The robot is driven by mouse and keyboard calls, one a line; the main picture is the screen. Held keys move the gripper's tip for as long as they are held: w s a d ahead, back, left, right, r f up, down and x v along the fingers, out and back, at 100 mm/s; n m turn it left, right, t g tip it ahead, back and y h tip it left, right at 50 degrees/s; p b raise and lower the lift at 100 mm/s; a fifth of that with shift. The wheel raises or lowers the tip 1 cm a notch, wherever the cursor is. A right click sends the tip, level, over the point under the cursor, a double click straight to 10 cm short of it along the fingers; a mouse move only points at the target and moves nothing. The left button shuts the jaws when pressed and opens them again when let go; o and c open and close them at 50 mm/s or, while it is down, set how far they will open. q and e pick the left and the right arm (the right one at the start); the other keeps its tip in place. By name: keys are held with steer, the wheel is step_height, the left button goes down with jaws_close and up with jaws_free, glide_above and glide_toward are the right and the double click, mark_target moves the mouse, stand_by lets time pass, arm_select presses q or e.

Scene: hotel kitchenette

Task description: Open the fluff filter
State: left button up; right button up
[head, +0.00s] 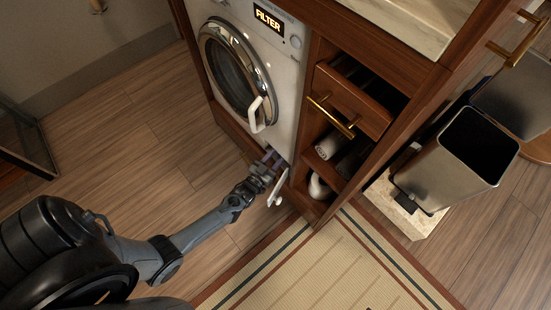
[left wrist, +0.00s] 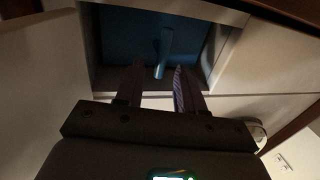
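The washing machine (head: 282,75) is a white front-loader with "FILTER" on its display. The small white flap (head: 278,187) at its lower right corner stands open. In the left wrist view, a blue fluff filter (left wrist: 128,42) sits in the recess behind the flap, with a blue grip (left wrist: 166,46) hanging at its middle. My left gripper (head: 271,157) is at the recess opening. In the left wrist view, its fingers (left wrist: 159,67) are apart, with the lower end of the grip between them. Whether they touch it I cannot tell. My right gripper is not in view.
The round door (head: 237,72) is shut. Right of the machine, a wooden drawer (head: 350,98) stands open above a shelf holding rolled towels (head: 328,147). A metal bin (head: 450,165) stands farther right. A woven mat (head: 335,262) lies in front; the wooden floor (head: 120,150) at left is clear.

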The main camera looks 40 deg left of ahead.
arm_select(q)
steer(key=shift+w, duration=0.2)
jaws_close()
stand_by(1.4)
